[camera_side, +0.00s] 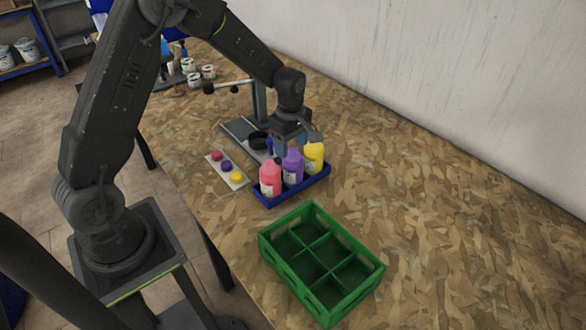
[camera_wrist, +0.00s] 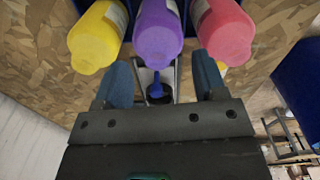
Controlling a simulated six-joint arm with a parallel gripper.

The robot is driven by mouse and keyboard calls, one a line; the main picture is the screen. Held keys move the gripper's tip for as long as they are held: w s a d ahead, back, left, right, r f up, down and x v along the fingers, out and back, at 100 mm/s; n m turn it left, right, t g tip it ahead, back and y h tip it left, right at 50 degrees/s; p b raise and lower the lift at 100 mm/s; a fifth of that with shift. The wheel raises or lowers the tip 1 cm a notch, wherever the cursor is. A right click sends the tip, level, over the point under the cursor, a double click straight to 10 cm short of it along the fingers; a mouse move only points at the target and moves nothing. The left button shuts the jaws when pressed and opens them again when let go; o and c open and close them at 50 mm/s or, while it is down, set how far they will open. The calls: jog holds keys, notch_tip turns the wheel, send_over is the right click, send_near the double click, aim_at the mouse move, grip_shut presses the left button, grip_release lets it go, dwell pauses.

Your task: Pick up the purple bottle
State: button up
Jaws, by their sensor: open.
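The purple bottle (camera_side: 292,166) stands in a blue tray (camera_side: 290,194), between a pink-red bottle (camera_side: 270,178) on its left and a yellow bottle (camera_side: 313,157) on its right. In the wrist view the purple bottle (camera_wrist: 158,35) is in the middle, with the yellow bottle (camera_wrist: 98,38) and the pink-red bottle (camera_wrist: 224,32) on either side. My gripper (camera_wrist: 163,82) is open, its two blue fingers apart and empty, with the purple bottle just beyond the gap between them. In the side view my gripper is close behind the bottles and partly hidden by them.
A green crate (camera_side: 263,240) with several empty compartments stands in front of the blue tray. A white strip (camera_side: 236,185) with pink, purple and yellow caps lies left of the tray. A grey stand (camera_side: 240,130) is behind. The chipboard table (camera_side: 440,220) is clear to the right.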

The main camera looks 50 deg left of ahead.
aim_at(293, 159)
jog(key=f, duration=0.5)
jog(key=shift+w+d+f, duration=0.1)
jog(key=shift+d, duration=0.2)
jog(key=c, duration=0.7)
